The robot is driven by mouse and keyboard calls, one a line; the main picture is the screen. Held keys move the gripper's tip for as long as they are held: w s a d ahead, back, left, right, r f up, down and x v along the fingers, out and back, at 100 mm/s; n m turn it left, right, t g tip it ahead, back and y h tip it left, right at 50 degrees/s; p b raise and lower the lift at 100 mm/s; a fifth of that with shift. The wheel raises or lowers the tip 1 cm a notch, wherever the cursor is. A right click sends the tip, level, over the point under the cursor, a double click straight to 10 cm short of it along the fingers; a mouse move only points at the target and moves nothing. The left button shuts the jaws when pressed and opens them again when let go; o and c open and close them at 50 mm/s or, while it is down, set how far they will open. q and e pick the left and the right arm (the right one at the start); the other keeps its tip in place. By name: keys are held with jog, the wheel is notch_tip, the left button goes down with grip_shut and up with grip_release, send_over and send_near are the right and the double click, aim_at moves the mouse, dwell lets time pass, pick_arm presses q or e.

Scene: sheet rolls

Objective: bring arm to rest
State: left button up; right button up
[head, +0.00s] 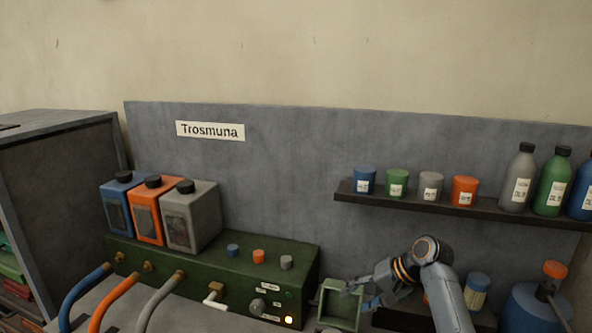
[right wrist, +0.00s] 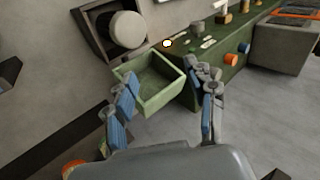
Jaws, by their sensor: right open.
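My right gripper (head: 361,295) is in the lower right of the head view, at the end of my grey arm. An open green box (right wrist: 150,104) lies beyond the fingertips and looks empty. In the head view this green box (head: 341,306) is just left of the gripper, partly hidden by it. I cannot tell whether a finger touches its rim. My left gripper is in neither view.
A dark green machine (head: 215,270) with knobs and a lit lamp stands left of the box. Blue, orange and grey canisters (head: 190,225) stand on it; hoses (head: 112,300) run from its front. A shelf (head: 430,202) with cups and bottles hangs above my right arm.

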jog(key=s+d+f+n+h, duration=0.3)
jog(key=s+f+h, duration=0.1)
jog(key=s+f, duration=1.4)
jog(key=s+d+r+n+h, duration=0.1)
jog(key=s+r, duration=0.2)
jog(key=s, duration=0.9)
jog(key=s+d+r+n+h, duration=0.1)
jog(key=s+r+h, duration=0.1)
jog(key=s, duration=1)
notch_tip(320, 180, down, 30)
jog(key=g+b, duration=0.1)
jog(key=b, duration=0.4)
pick_arm(q)
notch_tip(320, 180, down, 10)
jog(key=b, duration=0.5)
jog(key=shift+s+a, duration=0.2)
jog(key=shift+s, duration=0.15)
pick_arm(e)
jog(key=s+d+f, duration=0.1)
jog(key=s+f, duration=0.8)
jog(key=f, duration=0.2)
jog(key=s+d+f+g, duration=0.1)
jog(key=s+f, duration=0.7)
jog(key=f, duration=0.3)
jog(key=shift+s+d+f, duration=0.2)
jog(key=shift+s+d, duration=0.15)
jog(key=shift+s, duration=0.05)
